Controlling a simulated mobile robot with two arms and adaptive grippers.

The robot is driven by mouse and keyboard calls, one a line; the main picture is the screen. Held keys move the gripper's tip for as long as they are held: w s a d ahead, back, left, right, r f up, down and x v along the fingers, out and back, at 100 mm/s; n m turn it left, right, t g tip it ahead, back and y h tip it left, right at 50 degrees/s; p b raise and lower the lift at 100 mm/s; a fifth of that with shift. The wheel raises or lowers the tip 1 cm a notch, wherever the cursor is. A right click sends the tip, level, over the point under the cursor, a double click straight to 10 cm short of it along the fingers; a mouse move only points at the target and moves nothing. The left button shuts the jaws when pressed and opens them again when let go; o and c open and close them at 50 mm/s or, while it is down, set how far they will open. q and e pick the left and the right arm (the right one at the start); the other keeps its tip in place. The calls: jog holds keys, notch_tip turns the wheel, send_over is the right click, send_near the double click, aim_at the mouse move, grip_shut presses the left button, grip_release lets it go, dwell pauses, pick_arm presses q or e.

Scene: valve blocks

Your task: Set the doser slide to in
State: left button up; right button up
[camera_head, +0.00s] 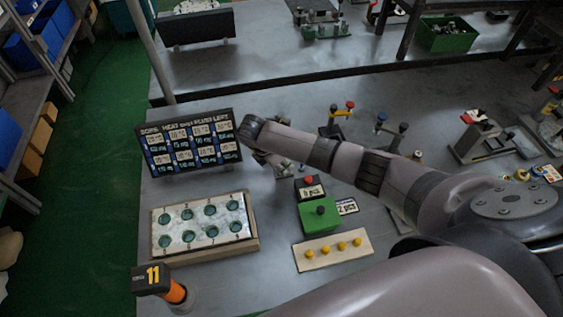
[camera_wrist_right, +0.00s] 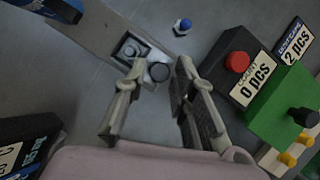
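In the right wrist view a round black knob (camera_wrist_right: 159,72) sits on a small grey metal piece beside a square fitting (camera_wrist_right: 130,48), at the end of a grey bar (camera_wrist_right: 88,22). It looks like the doser slide, but no label confirms this. My right gripper (camera_wrist_right: 161,62) is open, its two fingers on either side of the knob, with gaps visible; I cannot tell the height between them. In the head view my right gripper (camera_head: 272,160) is in front of the dark display board, and my arm hides most of the knob area. My left gripper is not in view.
A black box with a red button (camera_wrist_right: 238,61) reads 0 pcs. Beside it stands a green box with a black knob (camera_head: 320,210). A blue-topped peg (camera_wrist_right: 183,25) is near. The display board (camera_head: 190,143), a tray of round wells (camera_head: 253,246) and a yellow-peg board (camera_head: 333,260) surround the area.

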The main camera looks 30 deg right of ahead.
grip_shut()
dwell(0.7)
